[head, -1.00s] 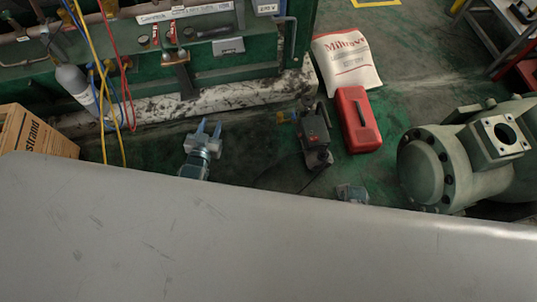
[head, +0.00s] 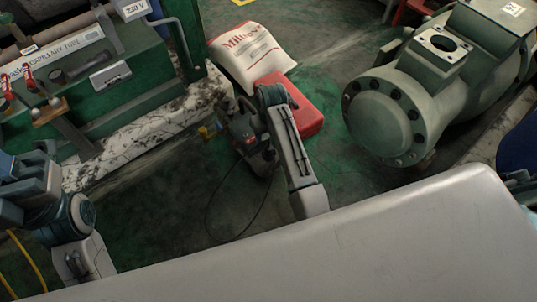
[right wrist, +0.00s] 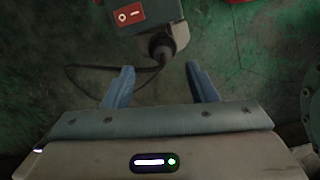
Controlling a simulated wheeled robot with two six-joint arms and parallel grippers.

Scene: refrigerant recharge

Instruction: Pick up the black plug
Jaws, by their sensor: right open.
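The black plug (right wrist: 163,46) sits at the lower side of the grey-green pump unit in the right wrist view. It looks joined to the unit, and a black cable (right wrist: 88,68) curves away to its left. My right gripper (right wrist: 160,86) is open and empty, with its two blue fingers apart just below the plug in the picture. In the head view my right arm (head: 298,160) reaches to the pump unit (head: 243,130) and hides part of it; the plug cannot be made out there. My left gripper (head: 22,185) is at the left edge; its fingertips are unclear.
A red case (head: 300,118) and a white printed bag (head: 250,52) lie behind the pump unit. A large green compressor (head: 400,110) stands at the right. The green machine (head: 120,100) stands at the left on a stained white base.

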